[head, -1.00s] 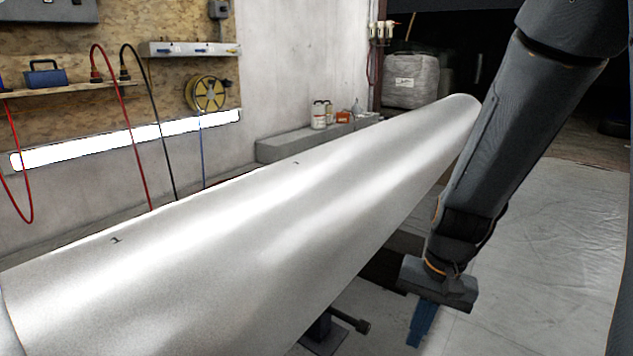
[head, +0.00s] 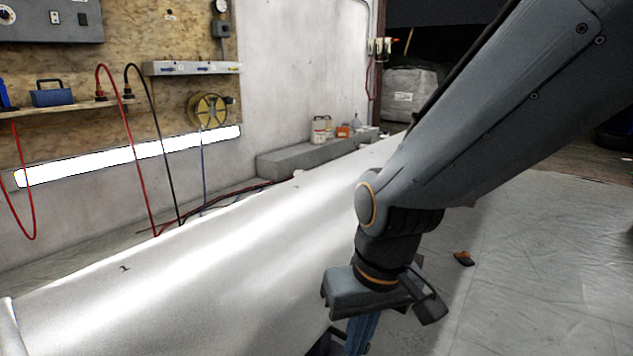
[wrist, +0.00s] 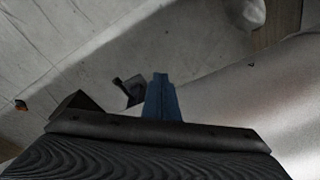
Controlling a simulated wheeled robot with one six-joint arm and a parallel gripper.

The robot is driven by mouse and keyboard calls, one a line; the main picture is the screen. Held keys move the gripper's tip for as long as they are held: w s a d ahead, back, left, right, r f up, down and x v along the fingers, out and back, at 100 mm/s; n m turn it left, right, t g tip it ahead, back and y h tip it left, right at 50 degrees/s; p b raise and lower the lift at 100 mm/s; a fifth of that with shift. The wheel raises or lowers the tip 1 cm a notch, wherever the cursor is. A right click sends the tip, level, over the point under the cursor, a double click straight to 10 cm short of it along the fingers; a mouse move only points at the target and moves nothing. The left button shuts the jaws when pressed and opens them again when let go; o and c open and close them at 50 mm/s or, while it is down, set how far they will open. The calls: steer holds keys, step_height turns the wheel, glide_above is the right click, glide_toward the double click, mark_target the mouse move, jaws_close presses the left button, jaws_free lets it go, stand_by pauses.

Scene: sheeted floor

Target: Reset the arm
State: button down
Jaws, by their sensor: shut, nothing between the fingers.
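My gripper (head: 362,335) shows at the bottom of the head view, with blue fingers pointing down below a dark grey wrist block. In the wrist view the blue fingers (wrist: 161,98) are together with nothing between them. My arm comes in from the upper right and hides part of the long pale cylinder (head: 200,270). The gripper is in front of the cylinder's right side in the head view; I cannot tell the gap between them. In the wrist view the cylinder (wrist: 270,105) lies to the right of the fingers.
A dark stand part (wrist: 130,88) shows on the floor near the fingers. A small orange and dark object (head: 464,258) lies on the sheeted floor to the right, where most floor is clear. A grey ledge (head: 300,160) with bottles (head: 321,129) runs along the back wall.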

steer(key=s+a+r+n+g+p, duration=0.25)
steer(key=s+a+r, duration=0.35)
steer(key=s+a, duration=0.3)
steer(key=d+r+m+p, duration=0.3)
steer(key=d+r+p, duration=0.8)
steer(key=p, duration=0.7)
steer(key=s+d+r+m+h+p, duration=0.1)
steer(key=d+r+m+p, duration=0.2)
steer(key=d+r+p, duration=0.8)
step_height(320, 180, up, 7)
steer(key=t+p, duration=0.1)
steer(key=p, duration=0.7)
steer(key=shift+s+r+p, duration=0.15)
steer(key=shift+s+p, duration=0.1)
steer(key=shift+p, duration=0.05)
